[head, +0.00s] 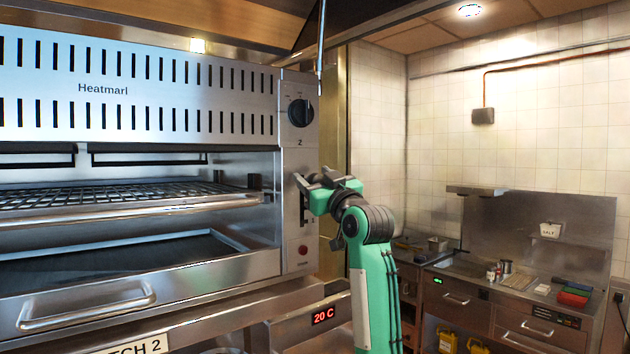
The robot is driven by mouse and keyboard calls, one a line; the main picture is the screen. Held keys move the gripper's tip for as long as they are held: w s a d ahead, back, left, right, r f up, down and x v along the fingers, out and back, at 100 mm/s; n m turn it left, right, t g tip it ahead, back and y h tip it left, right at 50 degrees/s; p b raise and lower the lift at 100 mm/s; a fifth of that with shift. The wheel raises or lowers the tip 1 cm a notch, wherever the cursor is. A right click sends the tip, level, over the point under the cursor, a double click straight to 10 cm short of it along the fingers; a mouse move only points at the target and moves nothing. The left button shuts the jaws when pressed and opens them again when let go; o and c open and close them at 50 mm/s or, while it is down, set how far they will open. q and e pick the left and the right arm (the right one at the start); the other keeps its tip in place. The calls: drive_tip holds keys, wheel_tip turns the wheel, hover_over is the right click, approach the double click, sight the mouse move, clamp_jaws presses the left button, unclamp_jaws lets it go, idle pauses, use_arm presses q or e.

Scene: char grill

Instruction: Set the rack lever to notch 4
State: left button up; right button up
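The grill (150,75), marked Heatmarl, fills the left of the head view. Its wire rack (120,197) sits level in the open cavity. A dark vertical slot (302,208) with small marks runs down the right front panel, below a black knob (300,112). My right gripper (308,183) is at the upper part of this slot, with its fingers close to the panel. The rack lever is hidden behind or between the fingers, so its notch and any contact cannot be made out. Whether the fingers are closed is unclear. My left gripper is out of view.
A red button (303,250) is low on the panel. A drawer handle (88,306) sticks out at the lower left. A display (323,315) reads 20 C. A steel counter (500,300) with small items stands at the right, against a tiled wall.

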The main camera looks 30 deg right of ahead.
drive_tip(key=shift+f, duration=0.15)
drive_tip(key=shift+s+f+b, duration=0.25)
drive_tip(key=shift+s+b, duration=0.1)
drive_tip(key=shift+b, duration=0.05)
drive_tip(key=b+v, duration=0.6)
drive_tip(key=v, duration=0.7)
drive_tip(key=shift+r+b, duration=0.2)
drive_tip(key=shift+b, duration=0.1)
